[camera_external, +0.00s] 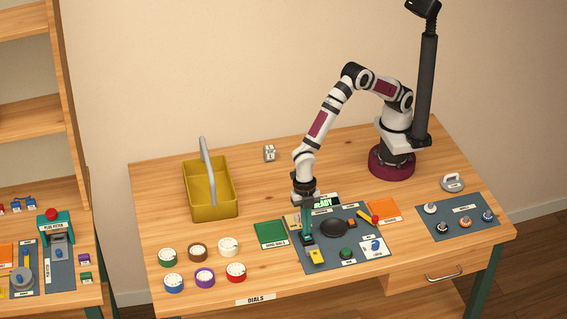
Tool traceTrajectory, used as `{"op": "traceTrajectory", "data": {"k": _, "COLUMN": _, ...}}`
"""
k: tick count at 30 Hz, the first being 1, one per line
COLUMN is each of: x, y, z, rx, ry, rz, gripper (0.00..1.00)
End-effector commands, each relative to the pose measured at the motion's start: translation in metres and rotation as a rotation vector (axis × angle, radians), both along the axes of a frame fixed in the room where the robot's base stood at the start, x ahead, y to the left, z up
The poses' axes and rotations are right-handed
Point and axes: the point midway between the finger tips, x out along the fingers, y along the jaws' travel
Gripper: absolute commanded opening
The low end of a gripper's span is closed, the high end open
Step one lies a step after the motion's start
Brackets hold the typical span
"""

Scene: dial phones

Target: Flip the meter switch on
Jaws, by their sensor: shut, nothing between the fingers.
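A blue-grey panel (318,264) lies near the front of the table, in front of my arm. It carries a round black piece (334,228), a green button (347,253), a yellow piece (317,257) and a white card with a small blue part (375,246). A dark display with green letters (322,202) stands at its back edge. My gripper (306,240) points down over the panel's left part, shut and empty. The labels are too small to read, so I cannot tell which part is the meter switch. My gripper hides part of the panel's left side; contact is unclear.
A green square (270,234) lies left of the panel, an orange one (383,209) right. A red-and-yellow piece (368,216) sits between. Several round dials (205,277) stand front left; a yellow basket (212,210) stands behind. Another panel with knobs (458,232) is right.

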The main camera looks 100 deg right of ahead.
Motion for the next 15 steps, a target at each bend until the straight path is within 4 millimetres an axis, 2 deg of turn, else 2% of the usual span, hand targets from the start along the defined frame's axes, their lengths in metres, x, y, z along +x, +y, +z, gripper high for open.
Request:
{"op": "traceTrajectory", "data": {"k": 5, "x": 0.001, "y": -0.007, "z": 0.037, "rx": 0.002, "ry": -0.004, "rz": -0.002, "gripper": 0.0}}
{"op": "traceTrajectory", "data": {"k": 15, "x": 0.0, "y": -0.051, "z": 0.1, "rx": 0.001, "ry": -0.002, "rz": -0.002, "gripper": 0.0}}
